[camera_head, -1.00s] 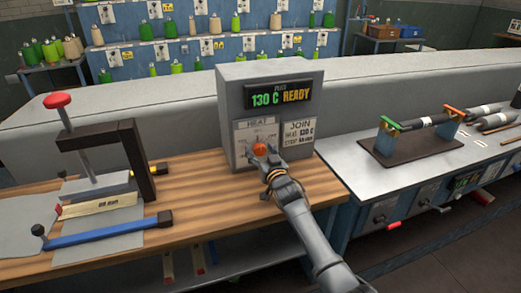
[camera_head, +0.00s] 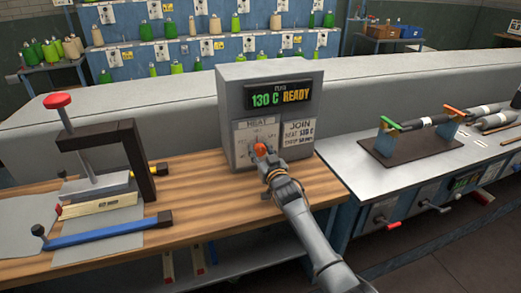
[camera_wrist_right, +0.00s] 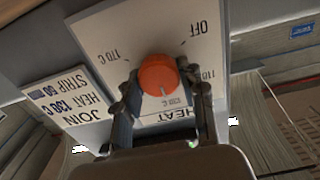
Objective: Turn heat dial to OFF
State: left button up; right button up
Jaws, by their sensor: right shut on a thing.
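The heat dial is a round orange knob (camera_head: 260,149) on the front of a grey control box (camera_head: 232,90). The box display (camera_head: 280,95) reads 130 C READY. My right gripper (camera_head: 265,157) is at the dial, with its fingers on either side of it. The right wrist view shows the orange dial (camera_wrist_right: 158,75) between the two fingertips of the right gripper (camera_wrist_right: 160,95), which are shut on it. A white scale plate (camera_wrist_right: 125,32) around the dial carries OFF, 170 C and other marks partly hidden by the fingers. My left gripper is not in view.
A press with a red knob (camera_head: 57,100) and a blue-handled bar (camera_head: 105,231) lie left on the wooden bench (camera_head: 200,200). A metal bench (camera_head: 350,165) with a roller stand (camera_head: 400,150) is at right. Bare wood lies left of the box.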

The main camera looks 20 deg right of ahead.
jog(key=n, duration=0.5)
jog(key=shift+a+n, duration=0.1)
jog(key=shift+n, duration=0.3)
jog(key=n+b, duration=0.1)
jog(key=n, duration=1)
jog(key=shift+n, duration=0.4)
jog(key=n, duration=0.5)
jog(key=shift+n, duration=0.4)
jog(key=o, duration=1)
jog(key=shift+o, duration=0.7)
jog(key=shift+f, duration=0.1)
